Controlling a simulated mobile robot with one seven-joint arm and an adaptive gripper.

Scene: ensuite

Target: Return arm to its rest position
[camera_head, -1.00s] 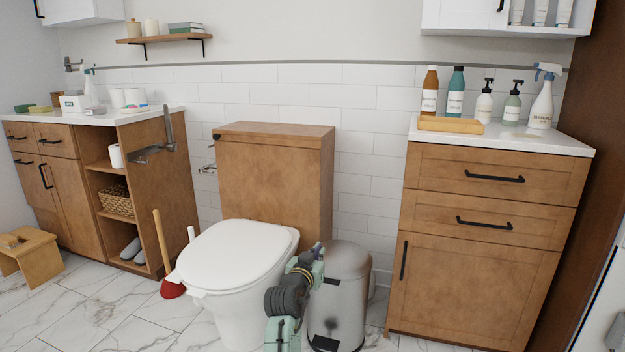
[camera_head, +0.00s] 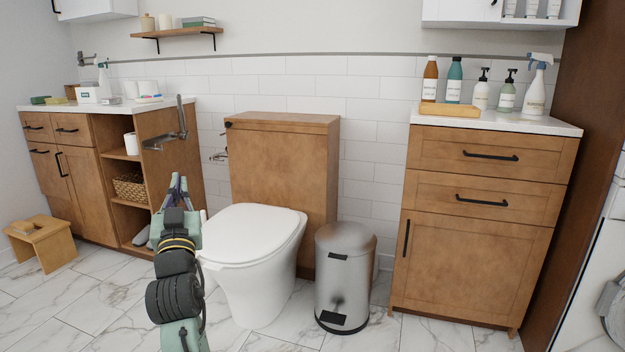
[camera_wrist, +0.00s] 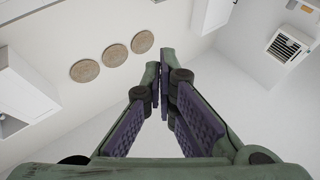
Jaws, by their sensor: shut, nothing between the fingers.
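My gripper (camera_head: 176,181) is at the end of my arm, raised in front of the toilet's left side in the head view. Its fingers point up. In the wrist view the purple-padded fingers (camera_wrist: 164,72) come together at their tips with nothing between them. The wrist view looks up at the pale ceiling and upper walls. My arm hides the plunger area and part of the open shelf unit's lower front.
The toilet (camera_head: 256,234) stands just right of my arm, with a steel pedal bin (camera_head: 343,280) beside it. A wooden step stool (camera_head: 42,243) is at the left. A wooden cabinet (camera_head: 470,240) stands at the right. Marble floor (camera_head: 105,300) is clear at the front left.

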